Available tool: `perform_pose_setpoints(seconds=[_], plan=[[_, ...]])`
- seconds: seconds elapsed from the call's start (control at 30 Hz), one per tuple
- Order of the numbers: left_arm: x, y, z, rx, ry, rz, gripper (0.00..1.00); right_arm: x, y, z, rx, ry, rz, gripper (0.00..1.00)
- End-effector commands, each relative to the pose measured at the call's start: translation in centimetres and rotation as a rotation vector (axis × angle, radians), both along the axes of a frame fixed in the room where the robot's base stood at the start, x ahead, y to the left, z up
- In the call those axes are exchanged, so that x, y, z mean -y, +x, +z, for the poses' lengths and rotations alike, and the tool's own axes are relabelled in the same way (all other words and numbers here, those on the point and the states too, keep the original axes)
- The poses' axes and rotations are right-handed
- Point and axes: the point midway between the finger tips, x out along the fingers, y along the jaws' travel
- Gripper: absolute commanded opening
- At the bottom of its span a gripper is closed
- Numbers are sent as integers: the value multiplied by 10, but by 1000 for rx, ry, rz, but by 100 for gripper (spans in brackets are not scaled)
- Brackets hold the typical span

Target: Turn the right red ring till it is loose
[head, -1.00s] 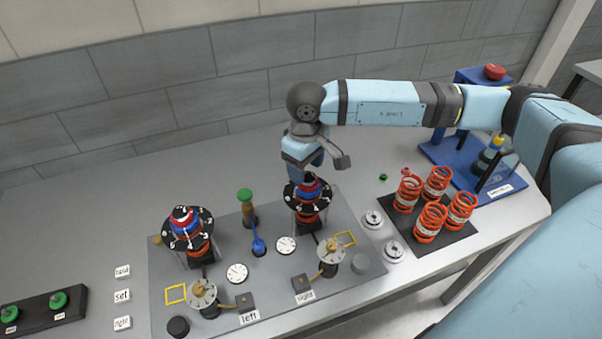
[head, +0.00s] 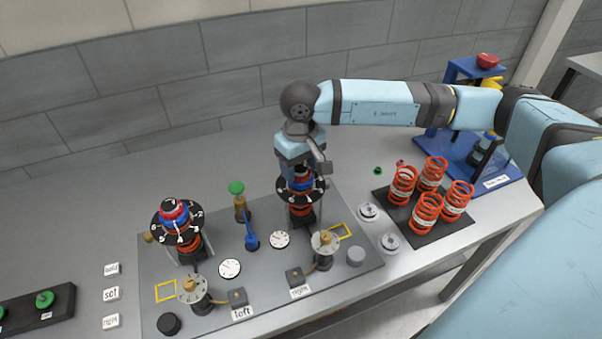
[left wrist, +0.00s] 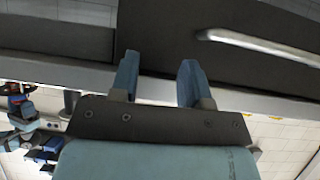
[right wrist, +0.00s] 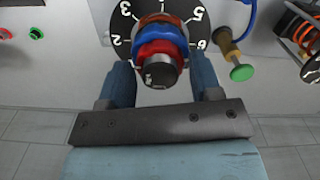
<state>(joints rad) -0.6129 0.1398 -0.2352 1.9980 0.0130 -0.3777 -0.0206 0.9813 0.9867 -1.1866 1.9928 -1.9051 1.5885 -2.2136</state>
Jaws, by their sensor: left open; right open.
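The right red ring (right wrist: 158,48) sits on the right spring post, above a blue ring (right wrist: 160,36) and under a dark cap, in the right wrist view. It also shows small in the head view (head: 302,181), above a black numbered dial (head: 287,190). My right gripper (right wrist: 162,75) is open, with one finger on each side of the cap and red ring. I cannot tell whether the fingers touch the ring. In the head view it partly hides the top of the post. My left gripper (left wrist: 160,75) is open and empty, away from the fixture; the head view does not show it.
The left post with its dial (head: 177,222) stands at the left of the grey plate (head: 210,255). A green-topped plunger (head: 238,195) and a blue lever (head: 251,235) stand between the posts. Several orange springs (head: 427,212) stand on a dark mat at right.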

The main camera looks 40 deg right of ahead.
Motion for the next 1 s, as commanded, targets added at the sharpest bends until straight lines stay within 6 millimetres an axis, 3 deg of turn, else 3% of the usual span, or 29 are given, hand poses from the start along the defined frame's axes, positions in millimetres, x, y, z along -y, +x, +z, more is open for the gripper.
perform_pose_setpoints(seconds=[0.4, 1.0], plan=[[-1, -2, -26, -9, 2, 0, 43, 0, 0, -2, 0, 0, -431, 58], [0, -1, -43, -8, -1, 2, 43, 0, 0, -2, 0, -1, -1053, 58]])
